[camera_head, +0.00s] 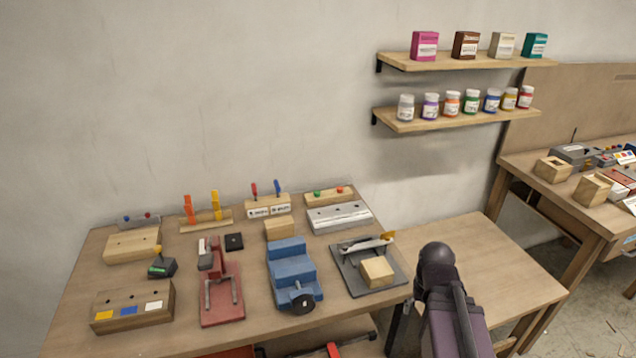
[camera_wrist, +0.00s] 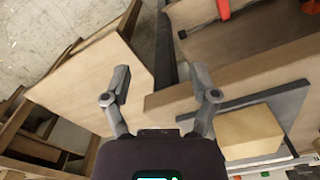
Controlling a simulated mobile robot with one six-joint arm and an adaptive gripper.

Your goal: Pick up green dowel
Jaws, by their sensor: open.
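No green dowel can be named with certainty. In the head view, a small green piece (camera_head: 317,193) sits on a wooden block at the back of the workbench, beside a red one. It is too small to tell its shape. Another green spot shows on a small dark device (camera_head: 161,267) at the left of the bench. My gripper (camera_wrist: 162,90) is open and empty in the wrist view, above the bench edge, with no green piece between or near its fingers. In the head view my arm stands at the bench's right end and the fingers are not visible.
The workbench (camera_head: 70,318) carries a blue stepped block (camera_head: 290,267), a red fixture (camera_head: 221,295) and a grey plate with a wooden block (camera_head: 377,271); this block also shows in the wrist view (camera_wrist: 250,133). A lower bare table (camera_head: 500,262) stands at right. Wall shelves (camera_head: 460,117) hold jars.

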